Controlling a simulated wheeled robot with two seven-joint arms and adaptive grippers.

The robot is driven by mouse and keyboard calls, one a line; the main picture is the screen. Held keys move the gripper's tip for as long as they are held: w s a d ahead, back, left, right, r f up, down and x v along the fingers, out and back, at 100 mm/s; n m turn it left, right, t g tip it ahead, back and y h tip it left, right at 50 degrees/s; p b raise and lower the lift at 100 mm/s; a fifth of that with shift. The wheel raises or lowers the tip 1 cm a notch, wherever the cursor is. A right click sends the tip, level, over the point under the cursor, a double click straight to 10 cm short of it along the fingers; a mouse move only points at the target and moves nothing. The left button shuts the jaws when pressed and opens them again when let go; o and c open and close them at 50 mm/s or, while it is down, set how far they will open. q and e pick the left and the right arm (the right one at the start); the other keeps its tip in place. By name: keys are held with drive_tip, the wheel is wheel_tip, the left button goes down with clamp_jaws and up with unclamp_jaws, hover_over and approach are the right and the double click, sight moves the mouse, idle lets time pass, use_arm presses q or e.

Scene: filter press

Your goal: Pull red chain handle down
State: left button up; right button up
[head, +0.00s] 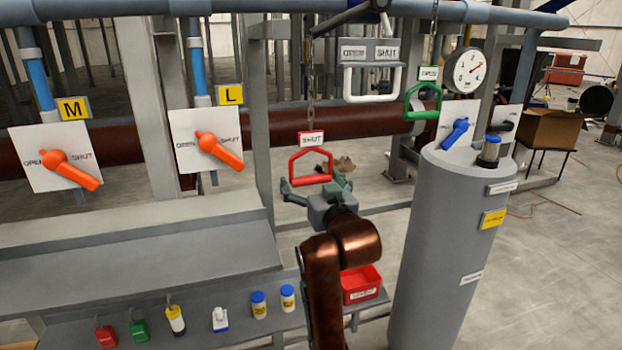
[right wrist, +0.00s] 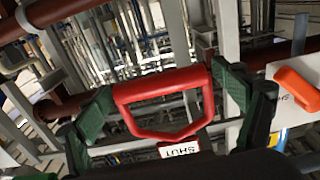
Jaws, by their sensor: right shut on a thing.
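The red chain handle (head: 310,180) hangs upright on a chain (head: 311,100) near the middle of the head view, below a white SHUT tag (head: 311,138). My right gripper (head: 314,185) comes up from below and is shut on the handle's lower part, one finger on each side. In the right wrist view the red handle (right wrist: 162,86) lies between the two dark green fingers, and the SHUT tag (right wrist: 180,150) shows at its far end. My left gripper is not in view.
A white handle (head: 372,97) and a green handle (head: 422,115) hang to the right. A grey cylinder tank (head: 430,250) stands at the right. Orange valve levers (head: 68,172) are on the left. Several small bottles (head: 258,305) stand on the low shelf, with a red bin (head: 362,292) beside my arm.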

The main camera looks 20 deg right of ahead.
drive_tip(key=o, duration=1.3)
drive_tip(key=shift+w+f, duration=0.1)
drive_tip(key=shift+f, duration=0.35)
drive_tip(key=shift+o, duration=1.1)
drive_tip(key=shift+r, duration=0.15)
drive_tip(key=shift+r, duration=0.1)
drive_tip(key=shift+s, duration=0.65)
drive_tip(key=s, duration=1.1)
drive_tip(key=shift+d, duration=0.2)
drive_tip(key=shift+w, duration=0.1)
